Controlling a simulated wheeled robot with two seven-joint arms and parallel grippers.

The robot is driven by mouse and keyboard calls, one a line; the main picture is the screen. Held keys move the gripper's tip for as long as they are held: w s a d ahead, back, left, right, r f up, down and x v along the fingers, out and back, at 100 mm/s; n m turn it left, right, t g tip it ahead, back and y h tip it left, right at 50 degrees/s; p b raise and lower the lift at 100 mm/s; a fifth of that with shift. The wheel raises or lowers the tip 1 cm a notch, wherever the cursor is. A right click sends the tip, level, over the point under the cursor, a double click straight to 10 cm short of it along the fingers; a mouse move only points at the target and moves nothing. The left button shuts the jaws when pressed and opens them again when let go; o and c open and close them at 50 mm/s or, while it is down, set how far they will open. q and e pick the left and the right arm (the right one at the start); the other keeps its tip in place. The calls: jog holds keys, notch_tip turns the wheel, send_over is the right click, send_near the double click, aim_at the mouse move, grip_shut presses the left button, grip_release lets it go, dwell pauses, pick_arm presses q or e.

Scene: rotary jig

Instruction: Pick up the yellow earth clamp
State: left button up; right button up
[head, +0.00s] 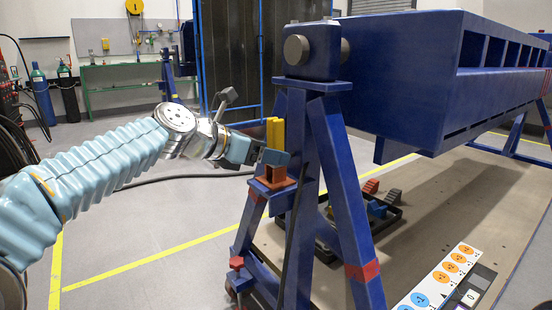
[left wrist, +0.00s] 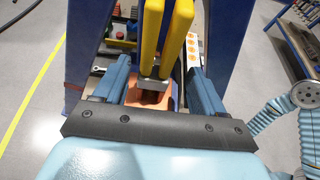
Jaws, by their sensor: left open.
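The yellow earth clamp (head: 275,132) stands upright at the near leg of the blue jig, above a small rust-brown square holder (head: 273,177). In the left wrist view, the clamp's two yellow handles (left wrist: 178,38) rise from a grey metal body, with the brown holder (left wrist: 150,99) below. My left gripper (head: 262,155) is at the clamp's lower part. Its two blue fingers (left wrist: 158,76) are open, one on each side of the clamp, with gaps visible. My right gripper is not in view.
The blue jig frame (head: 297,210) stands close around the clamp, with its large blue beam (head: 405,75) to the right. A dark tray (head: 385,212) with parts lies on the floor behind the legs. A control panel (head: 445,280) is at lower right. Open floor lies left.

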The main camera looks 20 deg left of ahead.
pick_arm(q)
jog(key=x, duration=0.4)
jog(key=shift+w+f+b, duration=0.1)
jog(key=shift+w+b, duration=0.3)
jog(key=shift+w, duration=0.05)
grip_shut()
